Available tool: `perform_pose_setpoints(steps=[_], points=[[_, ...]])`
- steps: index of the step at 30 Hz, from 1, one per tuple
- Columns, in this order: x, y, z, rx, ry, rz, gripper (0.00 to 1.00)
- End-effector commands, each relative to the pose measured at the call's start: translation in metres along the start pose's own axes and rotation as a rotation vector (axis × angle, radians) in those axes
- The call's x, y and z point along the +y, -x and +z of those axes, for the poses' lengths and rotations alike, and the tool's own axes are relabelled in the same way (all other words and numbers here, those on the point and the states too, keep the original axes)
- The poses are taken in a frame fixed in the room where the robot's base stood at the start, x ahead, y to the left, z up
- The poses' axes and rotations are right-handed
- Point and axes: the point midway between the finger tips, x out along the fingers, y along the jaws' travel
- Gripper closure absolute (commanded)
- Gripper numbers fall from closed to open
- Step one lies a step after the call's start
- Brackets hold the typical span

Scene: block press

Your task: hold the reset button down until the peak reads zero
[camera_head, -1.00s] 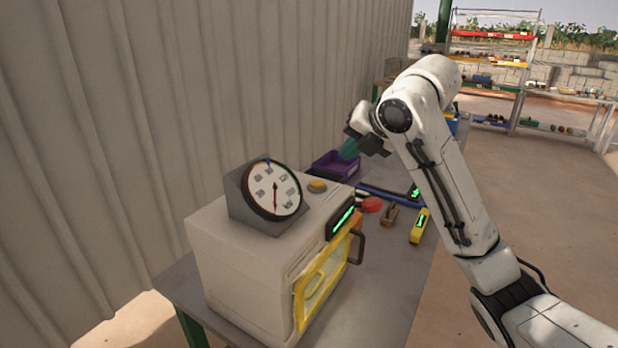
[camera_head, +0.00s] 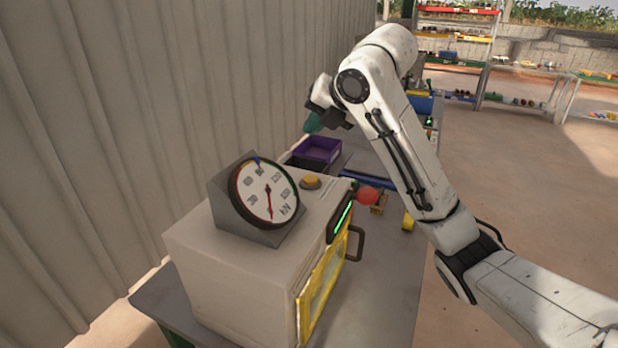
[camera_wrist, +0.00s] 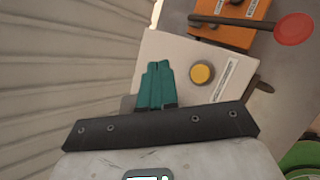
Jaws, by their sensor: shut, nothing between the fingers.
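The white press box (camera_head: 225,262) stands on the grey bench. A round dial gauge (camera_head: 266,191) sits on top, with a red needle pointing downward and a small blue mark at its upper rim; its numbers are too small to read surely. The yellow round button (camera_head: 311,182) is on the box top behind the gauge. My gripper (camera_head: 313,122), with teal fingers, is in the air beyond and above the button. In the wrist view my closed, empty fingers (camera_wrist: 157,70) point at the pale top, and the button (camera_wrist: 201,74) lies just right of their tips, apart from them.
A green-lit display (camera_head: 342,220) and yellow-framed door (camera_head: 322,282) are on the press front. A lever with a red knob (camera_head: 367,195) sticks out by it; the knob (camera_wrist: 294,29) is at upper right in the wrist view. A purple bin (camera_head: 317,150) stands behind. A corrugated wall (camera_head: 100,120) borders the left.

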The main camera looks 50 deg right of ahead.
Motion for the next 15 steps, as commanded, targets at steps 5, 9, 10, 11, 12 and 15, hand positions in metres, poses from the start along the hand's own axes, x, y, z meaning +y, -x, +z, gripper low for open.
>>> perform_pose_setpoints(steps=[5, 9, 10, 11, 12, 15], points=[[-0.006, -0.008, -0.006, 0.001, 0.0, 0.0, 1.0], [-0.014, -0.019, -0.014, 0.001, -0.001, 0.0, 1.0], [-0.016, -0.021, -0.016, 0.001, -0.001, -0.001, 1.0], [-0.018, -0.024, -0.018, 0.0, -0.001, -0.001, 1.0], [-0.021, -0.028, -0.021, 0.0, -0.001, -0.001, 1.0], [-0.028, -0.038, -0.028, 0.0, -0.001, -0.002, 1.0]])
